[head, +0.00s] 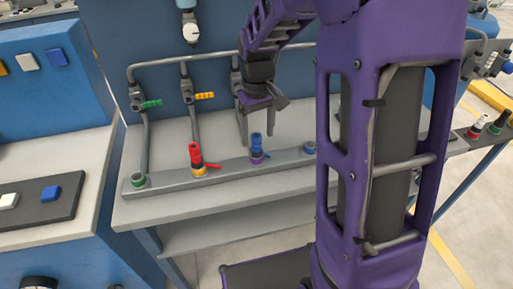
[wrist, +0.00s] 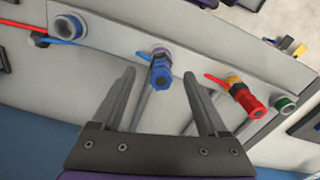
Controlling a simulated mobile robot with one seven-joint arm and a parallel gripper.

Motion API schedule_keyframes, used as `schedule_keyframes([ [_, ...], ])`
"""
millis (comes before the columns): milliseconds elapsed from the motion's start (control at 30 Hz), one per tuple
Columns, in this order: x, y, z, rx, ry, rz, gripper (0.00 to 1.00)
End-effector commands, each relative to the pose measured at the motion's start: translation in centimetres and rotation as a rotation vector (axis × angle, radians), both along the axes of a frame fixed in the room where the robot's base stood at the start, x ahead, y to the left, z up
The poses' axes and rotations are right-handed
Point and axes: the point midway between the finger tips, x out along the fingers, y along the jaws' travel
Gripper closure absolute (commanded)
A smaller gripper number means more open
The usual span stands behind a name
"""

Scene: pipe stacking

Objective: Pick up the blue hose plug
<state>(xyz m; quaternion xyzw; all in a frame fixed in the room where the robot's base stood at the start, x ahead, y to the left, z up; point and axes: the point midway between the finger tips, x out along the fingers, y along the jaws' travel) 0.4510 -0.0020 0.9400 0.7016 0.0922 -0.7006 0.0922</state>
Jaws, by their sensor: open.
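The blue hose plug (head: 256,145) stands in a purple-ringed socket on the grey rail in the head view. It also shows in the wrist view (wrist: 161,70), beyond and between the two fingertips. A blue tab or lever sticks out beside it. My gripper (head: 242,133) is open and empty, behind and slightly left of the plug in the head view. In the wrist view my gripper (wrist: 158,75) has its fingers spread on either side of the plug's line, and neither finger appears to touch it.
A red plug (head: 196,157) stands in a yellow-ringed socket on the same rail (head: 225,167). A green-ringed socket (head: 138,181) and a blue-ringed socket (head: 310,148) are empty. Pipes with green and yellow valve handles (head: 204,96) rise behind the rail.

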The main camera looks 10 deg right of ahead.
Motion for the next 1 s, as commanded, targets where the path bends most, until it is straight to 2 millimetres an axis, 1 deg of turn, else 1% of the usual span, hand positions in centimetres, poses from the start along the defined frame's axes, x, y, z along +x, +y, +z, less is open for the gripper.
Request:
schedule_keyframes([
  [33,0.0,0.1,-0.9,0.000,0.003,0.001,0.24],
  [100,0.1,0.2,-2.1,0.000,0.005,0.001,0.24],
  [200,0.2,0.3,-3.6,0.000,0.005,0.001,0.24],
  [300,0.2,0.2,-4.5,-0.001,0.003,0.001,0.24],
  [400,0.3,0.2,-4.8,0.000,0.001,0.001,0.24],
  [567,0.3,0.2,-4.7,0.000,0.001,0.001,0.24],
  [600,0.3,0.2,-4.7,0.000,0.001,0.001,0.25],
  [667,0.3,0.2,-4.7,0.000,0.001,0.001,0.36],
  [700,0.3,0.2,-4.7,0.000,0.001,0.001,0.43],
  [867,0.3,0.2,-4.7,0.000,0.001,0.000,0.72],
  [1000,0.3,0.2,-4.7,0.000,0.001,0.001,0.97],
])
